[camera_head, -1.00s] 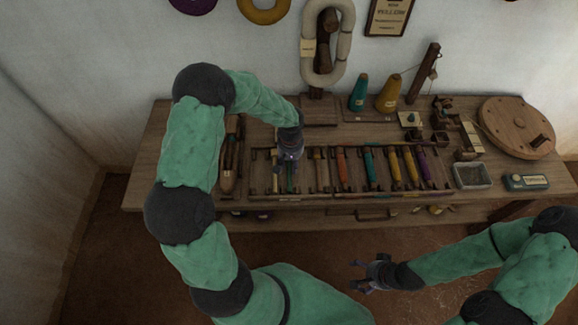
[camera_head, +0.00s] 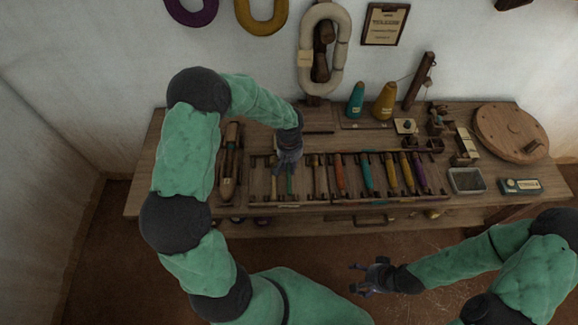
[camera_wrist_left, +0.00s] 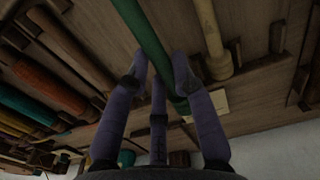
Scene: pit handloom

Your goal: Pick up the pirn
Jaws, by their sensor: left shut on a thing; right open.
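A slim green pirn (camera_head: 290,184) lies at the left part of the pirn rack on the bench. My left gripper (camera_head: 287,168) is over its far end. In the left wrist view the gripper's purple fingers (camera_wrist_left: 160,80) are closed around the green pirn (camera_wrist_left: 143,27). I cannot tell whether the pirn is clear of the rack. A pale, cream-ended pirn (camera_wrist_left: 213,45) lies beside it. My right gripper (camera_head: 368,280) is open and empty, in front of the bench and well away from the rack.
The rack (camera_head: 325,203) holds several more pirns, orange, teal, yellow and purple, to the right. Wooden shuttles (camera_head: 229,165) lie at its left. Behind stand a teal cone (camera_head: 355,100) and a yellow cone (camera_head: 384,101). A metal tray (camera_head: 467,181) sits at the right.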

